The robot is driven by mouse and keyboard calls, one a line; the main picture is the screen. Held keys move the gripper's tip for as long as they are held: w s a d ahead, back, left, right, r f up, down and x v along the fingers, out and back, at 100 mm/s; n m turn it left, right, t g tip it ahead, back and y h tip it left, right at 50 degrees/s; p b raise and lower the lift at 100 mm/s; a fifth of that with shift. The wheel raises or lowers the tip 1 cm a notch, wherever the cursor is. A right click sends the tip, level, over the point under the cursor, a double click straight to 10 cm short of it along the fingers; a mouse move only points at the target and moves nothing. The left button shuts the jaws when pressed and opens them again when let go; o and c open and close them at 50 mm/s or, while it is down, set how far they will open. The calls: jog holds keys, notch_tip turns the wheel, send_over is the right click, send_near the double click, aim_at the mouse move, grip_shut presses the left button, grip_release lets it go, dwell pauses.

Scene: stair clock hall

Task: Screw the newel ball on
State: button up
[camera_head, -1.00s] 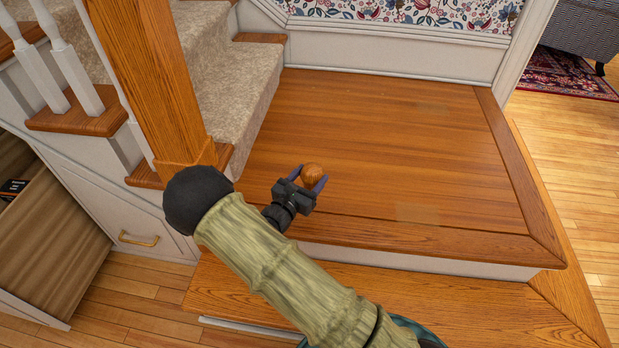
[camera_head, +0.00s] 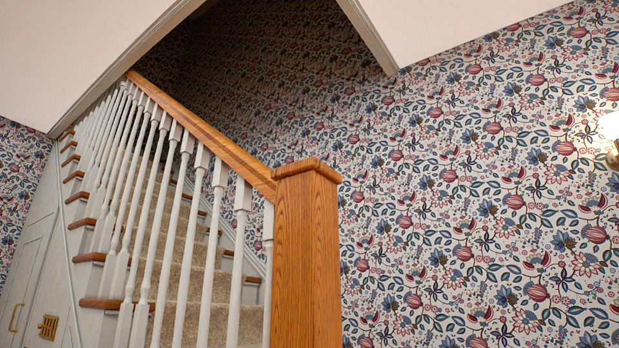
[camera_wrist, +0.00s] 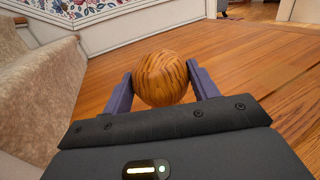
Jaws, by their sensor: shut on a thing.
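The newel ball (camera_wrist: 163,79) is a round wooden ball with dark grain, seen in the wrist view. My gripper (camera_wrist: 161,88) is shut on it, with one purple finger on each side. The wooden landing floor lies behind and below the ball in that view. The newel post (camera_head: 307,262) stands upright in the head view, square and of oak, with a flat-looking moulded cap (camera_head: 306,168) and no ball on it. The top face of the cap is hidden from this low angle. My gripper is not in the head view.
A sloping handrail (camera_head: 205,130) with white balusters (camera_head: 182,215) joins the post at its left. Carpeted stairs (camera_head: 187,287) rise behind them. Flowered wallpaper (camera_head: 480,200) fills the right side. A wall lamp (camera_head: 612,140) shows at the right edge.

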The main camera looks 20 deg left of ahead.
jog(key=d+r+n+t+y+p, duration=0.1)
jog(key=d+r+y+p, duration=0.1)
jog(key=d, duration=0.4)
jog(key=s+d+r+n+t+y+p, duration=0.1)
jog(key=d+r+n+y+p, duration=0.1)
jog(key=d+p, duration=0.3)
jog(key=shift+s+d+r+y, duration=0.35)
jog(key=shift+d+r, duration=0.25)
jog(key=shift+d, duration=0.2)
jog(key=shift+w, duration=0.15)
